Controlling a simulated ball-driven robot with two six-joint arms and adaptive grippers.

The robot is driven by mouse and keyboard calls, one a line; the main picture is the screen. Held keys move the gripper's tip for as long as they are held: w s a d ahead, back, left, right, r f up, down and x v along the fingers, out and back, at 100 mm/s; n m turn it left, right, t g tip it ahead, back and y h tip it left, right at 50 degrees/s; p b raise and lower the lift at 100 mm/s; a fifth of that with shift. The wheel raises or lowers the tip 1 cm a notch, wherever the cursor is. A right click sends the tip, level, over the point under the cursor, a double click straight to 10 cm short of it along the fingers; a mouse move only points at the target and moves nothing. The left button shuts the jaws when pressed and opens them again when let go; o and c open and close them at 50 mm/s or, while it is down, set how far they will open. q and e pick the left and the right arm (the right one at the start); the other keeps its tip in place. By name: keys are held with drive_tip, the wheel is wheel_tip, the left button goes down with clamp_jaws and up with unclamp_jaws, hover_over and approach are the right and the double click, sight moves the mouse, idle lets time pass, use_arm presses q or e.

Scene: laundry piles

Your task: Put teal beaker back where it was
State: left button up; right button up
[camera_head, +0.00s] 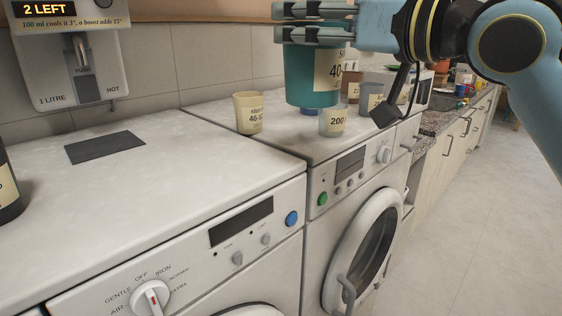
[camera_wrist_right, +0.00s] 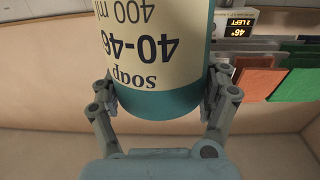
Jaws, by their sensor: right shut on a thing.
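The teal beaker (camera_head: 306,76) is upright in my right gripper (camera_head: 318,22), held above the top of the right-hand machine (camera_head: 290,136). My right gripper is shut on it near its upper part. Its cream label shows "40" in the head view; in the wrist view the beaker (camera_wrist_right: 152,95) shows upside down, with the label "Soap 40-46 400 ml". The fingers of my right gripper (camera_wrist_right: 160,100) sit on both sides of it. My left gripper is not in view.
A yellow labelled beaker (camera_head: 248,113) and a clear beaker marked "200" (camera_head: 333,122) stand close below. A grey cup (camera_head: 371,97) and other containers stand behind. The left machine's top (camera_head: 150,180) is mostly clear. A dispenser (camera_head: 70,55) reads "2 LEFT".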

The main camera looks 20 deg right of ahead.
drive_tip(key=shift+w+f, duration=0.1)
drive_tip(key=shift+f, duration=0.35)
drive_tip(key=w+a+f, duration=0.7)
drive_tip(key=w+f, duration=0.2)
drive_tip(key=f, duration=0.1)
drive_tip(key=shift+a+f, duration=0.15)
drive_tip(key=shift+f, duration=0.15)
drive_tip(key=shift+f, duration=0.15)
drive_tip(key=o, duration=1.2)
